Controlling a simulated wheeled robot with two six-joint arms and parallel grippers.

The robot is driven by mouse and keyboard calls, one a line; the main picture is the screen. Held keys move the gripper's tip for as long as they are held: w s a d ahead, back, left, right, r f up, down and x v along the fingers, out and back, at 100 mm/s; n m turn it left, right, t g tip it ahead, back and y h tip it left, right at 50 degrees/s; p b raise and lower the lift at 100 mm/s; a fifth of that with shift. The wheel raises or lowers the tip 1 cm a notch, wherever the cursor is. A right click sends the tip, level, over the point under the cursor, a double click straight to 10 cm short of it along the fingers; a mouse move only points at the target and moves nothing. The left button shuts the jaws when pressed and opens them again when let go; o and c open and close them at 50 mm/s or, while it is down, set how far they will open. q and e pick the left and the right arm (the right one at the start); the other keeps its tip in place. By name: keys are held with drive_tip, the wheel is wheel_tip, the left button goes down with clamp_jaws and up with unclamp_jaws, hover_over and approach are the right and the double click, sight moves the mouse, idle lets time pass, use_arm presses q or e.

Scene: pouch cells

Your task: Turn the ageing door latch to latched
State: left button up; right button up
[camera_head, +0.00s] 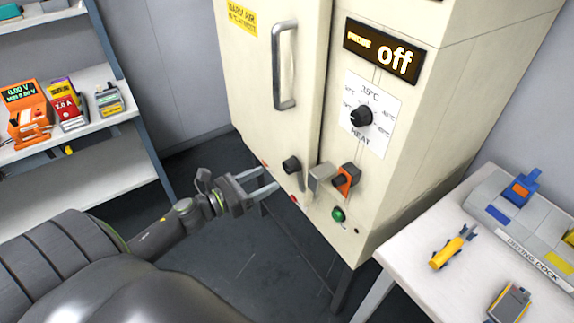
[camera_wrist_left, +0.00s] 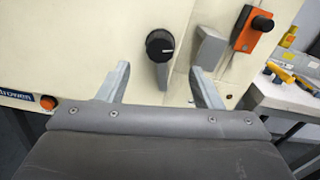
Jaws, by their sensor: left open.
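The ageing door latch is a black round knob (camera_head: 291,165) low on the cream cabinet door, near its right edge. In the left wrist view the latch knob (camera_wrist_left: 160,46) has a short grey lever pointing down. A grey metal block (camera_head: 320,178) sits just right of it; it also shows in the left wrist view (camera_wrist_left: 208,48). My left gripper (camera_head: 268,180) is open and empty, just in front of and slightly below the latch. In the wrist view the knob is centred between its fingers, apparently untouched. My right gripper is out of view.
An orange-and-black switch (camera_head: 347,180) and a green button (camera_head: 338,214) are right of the block. A vertical door handle (camera_head: 284,66) is above. A white table (camera_head: 404,262) stands right, shelves (camera_head: 95,128) left. The floor below the cabinet is open.

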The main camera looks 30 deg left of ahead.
sight(286, 169)
use_arm(q)
drive_tip(key=p+x, duration=0.2)
drive_tip(key=x, duration=0.4)
drive_tip(key=shift+w+d+r, duration=0.1)
drive_tip(key=shift+w+d, duration=0.05)
drive_tip(key=shift+w, duration=0.25)
drive_tip(key=shift+w+d+p, duration=0.25)
drive_tip(key=shift+w+p, duration=0.1)
drive_tip(key=shift+w, duration=0.2)
drive_tip(key=shift+c, duration=0.2)
clamp_jaws()
